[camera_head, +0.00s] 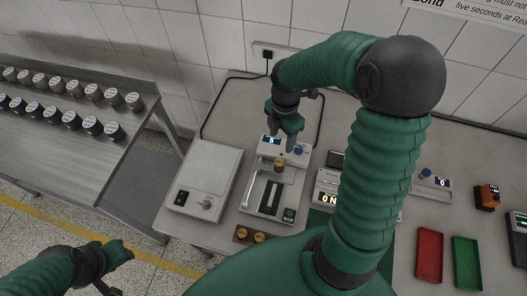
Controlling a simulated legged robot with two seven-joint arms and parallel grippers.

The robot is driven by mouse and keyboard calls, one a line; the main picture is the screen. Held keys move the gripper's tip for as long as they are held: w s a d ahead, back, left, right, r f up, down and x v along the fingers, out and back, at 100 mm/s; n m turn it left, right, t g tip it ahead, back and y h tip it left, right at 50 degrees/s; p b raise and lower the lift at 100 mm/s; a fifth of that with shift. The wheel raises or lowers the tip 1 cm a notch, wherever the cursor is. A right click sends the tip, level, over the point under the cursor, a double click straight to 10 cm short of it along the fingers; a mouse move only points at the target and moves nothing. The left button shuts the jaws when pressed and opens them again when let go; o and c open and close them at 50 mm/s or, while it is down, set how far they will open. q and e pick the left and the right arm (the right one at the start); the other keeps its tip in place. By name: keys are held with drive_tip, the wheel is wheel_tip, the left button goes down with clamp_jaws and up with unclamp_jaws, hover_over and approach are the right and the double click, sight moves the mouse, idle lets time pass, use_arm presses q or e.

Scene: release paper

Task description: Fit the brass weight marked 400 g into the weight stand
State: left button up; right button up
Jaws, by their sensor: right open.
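A brass weight (280,164) stands on the white device with a small lit display (266,203), at the middle of the bench. Its marking is too small to read. My right gripper (291,139) is open just above and behind this weight, pointing down, with nothing seen between its fingers. A wooden block (249,236) at the bench's front edge looks like the weight stand.
A white balance-like box (204,182) stands left of the device. A red tray (429,255) and a green tray (466,262) lie at the right. My right arm hides much of the bench's middle.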

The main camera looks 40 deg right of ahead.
approach(279, 163)
drive_tip(key=s+a, duration=0.1)
drive_tip(key=a, duration=0.1)
drive_tip(key=d+f, duration=0.1)
drive_tip(key=f, duration=0.6)
drive_tip(key=w+d+f, duration=0.1)
drive_tip(key=f, duration=0.2)
drive_tip(key=shift+d+f+p, duration=0.2)
drive_tip(key=shift+d+p, duration=0.15)
drive_tip(key=shift+s+f, duration=0.1)
drive_tip(key=shift+f, duration=0.1)
drive_tip(key=shift+a, duration=0.45)
drive_tip(key=shift+a+r, duration=0.15)
drive_tip(key=shift+a, duration=0.05)
drive_tip(key=c, duration=0.5)
drive_tip(key=shift+c, duration=0.9)
use_arm(q)
drive_tip(key=shift+s+a+r, duration=0.35)
drive_tip(key=shift+s+a, duration=0.2)
drive_tip(key=shift+a, duration=0.2)
use_arm(e)
drive_tip(key=shift+d, duration=0.35)
clamp_jaws()
use_arm(q)
drive_tip(key=shift+a, duration=0.15)
use_arm(e)
drive_tip(key=shift+a, duration=0.1)
